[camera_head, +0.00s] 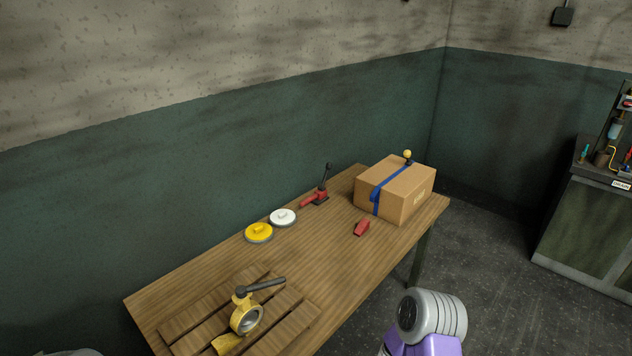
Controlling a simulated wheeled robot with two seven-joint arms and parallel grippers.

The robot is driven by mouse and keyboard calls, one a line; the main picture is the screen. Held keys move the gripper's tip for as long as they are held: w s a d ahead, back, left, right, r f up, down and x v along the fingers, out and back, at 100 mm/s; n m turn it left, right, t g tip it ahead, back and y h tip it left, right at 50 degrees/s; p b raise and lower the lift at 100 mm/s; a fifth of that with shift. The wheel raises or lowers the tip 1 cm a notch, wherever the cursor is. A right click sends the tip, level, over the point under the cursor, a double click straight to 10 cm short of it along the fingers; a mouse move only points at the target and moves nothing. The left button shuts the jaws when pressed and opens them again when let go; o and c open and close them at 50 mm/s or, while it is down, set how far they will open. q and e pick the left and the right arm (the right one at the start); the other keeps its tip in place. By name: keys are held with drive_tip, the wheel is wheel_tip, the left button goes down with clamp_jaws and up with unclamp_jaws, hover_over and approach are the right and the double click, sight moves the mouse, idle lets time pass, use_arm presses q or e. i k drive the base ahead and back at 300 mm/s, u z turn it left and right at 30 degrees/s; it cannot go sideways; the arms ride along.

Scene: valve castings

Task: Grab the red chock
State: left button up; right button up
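A small red chock (362,228) lies on the wooden table (345,262), just in front of the cardboard box and near the table's right-hand edge. Nothing covers it. A part of my own arm, grey and purple, shows at the bottom right, beyond the table's front edge and apart from the chock. Neither of my grippers shows in the head view.
A cardboard box (408,203) with a blue strap stands behind the chock. A red tool with a black lever (318,198), a white disc (283,217) and a yellow disc (259,232) sit along the back. A yellow valve (246,317) rests on a slatted board at front left.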

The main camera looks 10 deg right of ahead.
sight(363, 225)
drive_tip(key=k, duration=0.5)
drive_tip(key=z, duration=2.15)
drive_tip(key=i, duration=3.05)
drive_tip(key=u, duration=3.75)
